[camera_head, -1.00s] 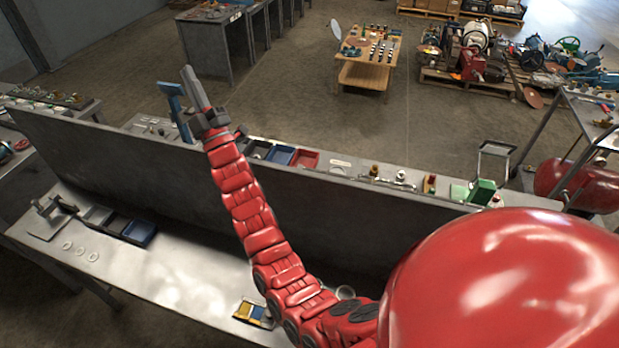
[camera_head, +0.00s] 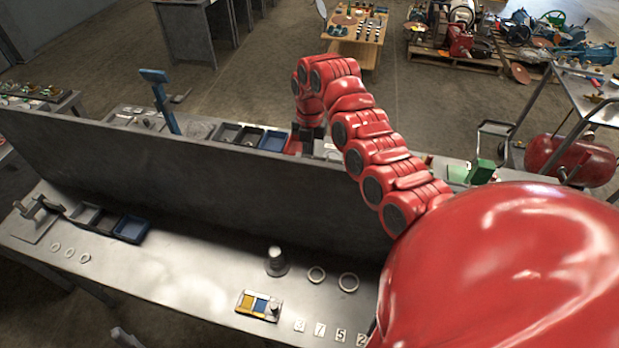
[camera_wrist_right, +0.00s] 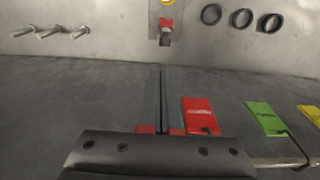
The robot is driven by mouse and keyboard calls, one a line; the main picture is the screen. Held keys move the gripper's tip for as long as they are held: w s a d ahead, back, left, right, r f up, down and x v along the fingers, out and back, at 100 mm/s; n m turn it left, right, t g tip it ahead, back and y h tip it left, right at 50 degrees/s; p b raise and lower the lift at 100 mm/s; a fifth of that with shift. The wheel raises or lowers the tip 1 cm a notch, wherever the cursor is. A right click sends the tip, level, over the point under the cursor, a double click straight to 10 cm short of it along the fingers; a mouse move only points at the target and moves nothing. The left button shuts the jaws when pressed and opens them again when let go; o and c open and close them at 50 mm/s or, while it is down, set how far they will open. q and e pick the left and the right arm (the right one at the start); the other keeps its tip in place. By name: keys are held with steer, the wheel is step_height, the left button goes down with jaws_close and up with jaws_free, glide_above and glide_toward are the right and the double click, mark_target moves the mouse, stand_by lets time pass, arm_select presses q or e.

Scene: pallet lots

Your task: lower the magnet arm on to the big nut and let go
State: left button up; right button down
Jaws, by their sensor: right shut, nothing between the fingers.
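The blue post-like arm (camera_head: 161,100), which I take for the magnet arm, leans up behind the long dark partition in the head view. I cannot pick out the big nut for certain. My right arm bends over the partition. Its gripper (camera_head: 311,135) hangs low behind it, well to the right of the blue arm, mostly hidden by the arm links. In the right wrist view the gripper's two long fingers (camera_wrist_right: 161,100) lie together, shut and empty. They point towards a pale surface at the top. My left gripper cannot be made out.
Small trays (camera_head: 249,137) line the far side of the partition (camera_head: 200,170). The near bench carries a grey cylinder (camera_head: 276,262) and rings (camera_head: 348,282). The wrist view shows bolts (camera_wrist_right: 63,32), dark rings (camera_wrist_right: 242,18), a red piece (camera_wrist_right: 199,115) and a green piece (camera_wrist_right: 267,118).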

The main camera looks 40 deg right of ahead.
step_height(320, 180, down, 10)
steer(key=s+p, duration=0.1)
steer(key=p, duration=0.2)
steer(key=shift+s+a+p, duration=0.15)
steer(key=shift+a+p, duration=0.1)
steer(key=shift+p, duration=0.15)
